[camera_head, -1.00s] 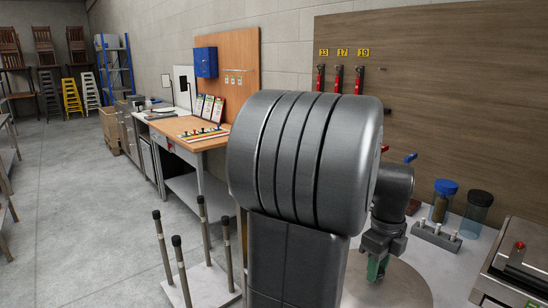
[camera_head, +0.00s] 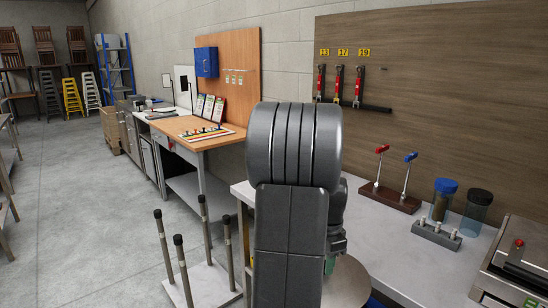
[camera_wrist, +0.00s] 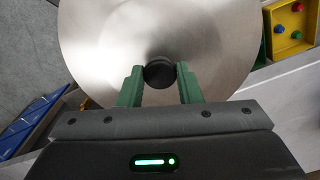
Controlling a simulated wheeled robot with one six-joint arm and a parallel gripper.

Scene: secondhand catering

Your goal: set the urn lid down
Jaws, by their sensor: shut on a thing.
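The urn lid is a wide round brushed-steel disc with a black knob (camera_wrist: 160,73) at its centre. In the wrist view the lid (camera_wrist: 95,45) fills the upper middle. My gripper (camera_wrist: 160,82) has its green fingers shut on the knob from both sides. In the head view the lid (camera_head: 347,287) shows partly at the bottom, near the bench's front edge. My arm hides its left part and most of my gripper (camera_head: 330,265). I cannot tell whether the lid touches anything below. The urn is not recognisable in view.
The grey bench (camera_head: 400,245) has clear room behind the lid. On it stand a wooden block with red and blue levers (camera_head: 391,196), two jars (camera_head: 460,207) and a metal peg block (camera_head: 436,235). A yellow bin (camera_wrist: 292,28) lies beside the lid. Upright posts (camera_head: 180,270) stand at left.

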